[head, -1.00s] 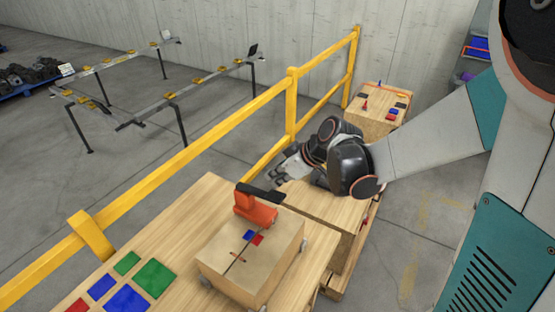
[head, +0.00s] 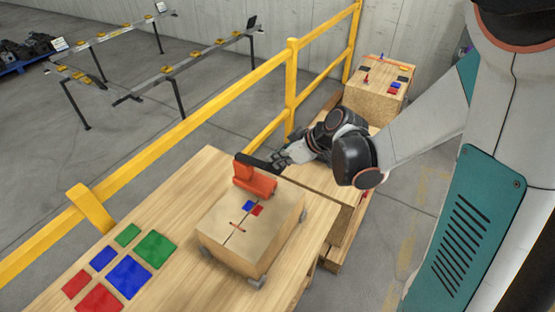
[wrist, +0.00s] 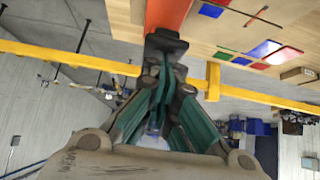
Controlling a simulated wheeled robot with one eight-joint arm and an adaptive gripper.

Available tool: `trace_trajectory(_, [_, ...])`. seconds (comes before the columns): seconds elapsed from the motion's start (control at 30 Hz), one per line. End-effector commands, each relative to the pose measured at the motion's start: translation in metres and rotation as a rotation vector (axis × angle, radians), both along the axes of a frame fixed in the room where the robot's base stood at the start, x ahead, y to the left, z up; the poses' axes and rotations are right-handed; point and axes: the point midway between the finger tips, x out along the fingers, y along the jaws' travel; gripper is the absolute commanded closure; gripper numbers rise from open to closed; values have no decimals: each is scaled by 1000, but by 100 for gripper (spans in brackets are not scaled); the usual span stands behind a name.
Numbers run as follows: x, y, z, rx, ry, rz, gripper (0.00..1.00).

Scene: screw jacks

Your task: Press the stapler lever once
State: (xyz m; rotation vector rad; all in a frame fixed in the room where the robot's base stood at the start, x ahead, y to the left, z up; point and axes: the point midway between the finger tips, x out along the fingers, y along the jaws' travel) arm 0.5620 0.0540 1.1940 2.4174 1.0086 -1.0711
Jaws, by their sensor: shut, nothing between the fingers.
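The orange-red stapler (head: 255,182) stands on a cardboard box (head: 228,228) on the wooden table. Its black lever (head: 258,163) sticks out from the top toward my gripper (head: 276,163). In the wrist view the lever's black end (wrist: 166,41) lies just beyond the fingertips of my gripper (wrist: 164,66), with the orange body (wrist: 166,14) behind it. My gripper is shut and empty, at the lever's free end. I cannot tell whether the fingertips touch the lever.
Red, blue and green squares (head: 128,276) lie on the table's left part. A yellow railing (head: 190,112) runs along the table's far side. Another box (head: 377,98) with small items stands at the back right. Small blue and red patches mark the cardboard box's top.

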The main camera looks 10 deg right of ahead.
Motion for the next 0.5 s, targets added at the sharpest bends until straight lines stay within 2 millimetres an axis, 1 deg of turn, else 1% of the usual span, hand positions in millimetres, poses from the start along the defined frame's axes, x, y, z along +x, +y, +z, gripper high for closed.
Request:
trace_trajectory(0.03, [-1, -2, -11, 15, -15, -3, 100])
trace_trajectory(0.37, [-7, -7, -32, 107, -106, -3, 100])
trace_trajectory(0.5, [-9, -10, -45, 114, -115, -2, 100])
